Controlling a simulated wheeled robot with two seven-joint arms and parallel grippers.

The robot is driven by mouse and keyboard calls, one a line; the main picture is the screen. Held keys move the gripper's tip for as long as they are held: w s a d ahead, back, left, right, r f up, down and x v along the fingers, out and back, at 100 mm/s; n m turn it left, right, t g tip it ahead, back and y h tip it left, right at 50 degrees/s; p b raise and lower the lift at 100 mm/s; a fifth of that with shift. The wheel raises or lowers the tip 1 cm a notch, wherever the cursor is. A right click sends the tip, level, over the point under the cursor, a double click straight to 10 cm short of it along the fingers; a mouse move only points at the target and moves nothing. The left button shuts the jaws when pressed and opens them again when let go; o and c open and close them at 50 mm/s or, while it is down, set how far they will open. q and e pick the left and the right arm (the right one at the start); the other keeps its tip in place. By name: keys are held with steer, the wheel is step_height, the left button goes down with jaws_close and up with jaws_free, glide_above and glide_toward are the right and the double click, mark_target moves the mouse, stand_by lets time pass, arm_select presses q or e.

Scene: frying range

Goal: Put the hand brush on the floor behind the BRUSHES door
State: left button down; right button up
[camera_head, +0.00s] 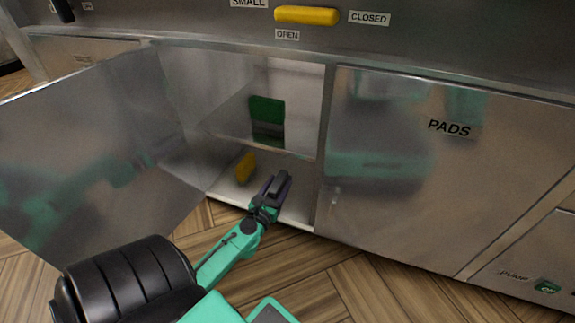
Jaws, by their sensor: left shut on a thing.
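My left gripper (277,184) reaches in from the bottom to the front of an open cabinet. It is shut on a small dark thing, taken as the hand brush, which is hard to tell apart from the dark fingers. They are over the pale cabinet floor (296,208), near its front edge; I cannot tell whether the held thing touches it. The cabinet's steel door (90,150) is swung wide open to the left, and no BRUSHES label shows on it. My right gripper is not in view.
A yellow block-like thing (245,168) stands on the cabinet floor, left of my gripper. A green thing (267,112) is further back, above the inner shelf edge. The shut PADS door (400,165) bounds the opening on the right. A yellow handle (306,15) is above.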

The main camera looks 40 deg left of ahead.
arm_select(q)
steer(key=b+x, duration=0.1)
steer(key=x, duration=0.7)
steer(key=shift+w+a+f, duration=0.1)
steer(key=shift+w, duration=0.1)
steer(key=f+b, duration=0.4)
steer(key=shift+w+a+b, duration=0.1)
steer(key=shift+w+b, duration=0.1)
steer(key=shift+b, duration=0.15)
steer(key=shift+r+p, duration=0.3)
steer(key=shift+c, duration=0.8)
jaws_free()
steer(key=shift+f, duration=0.1)
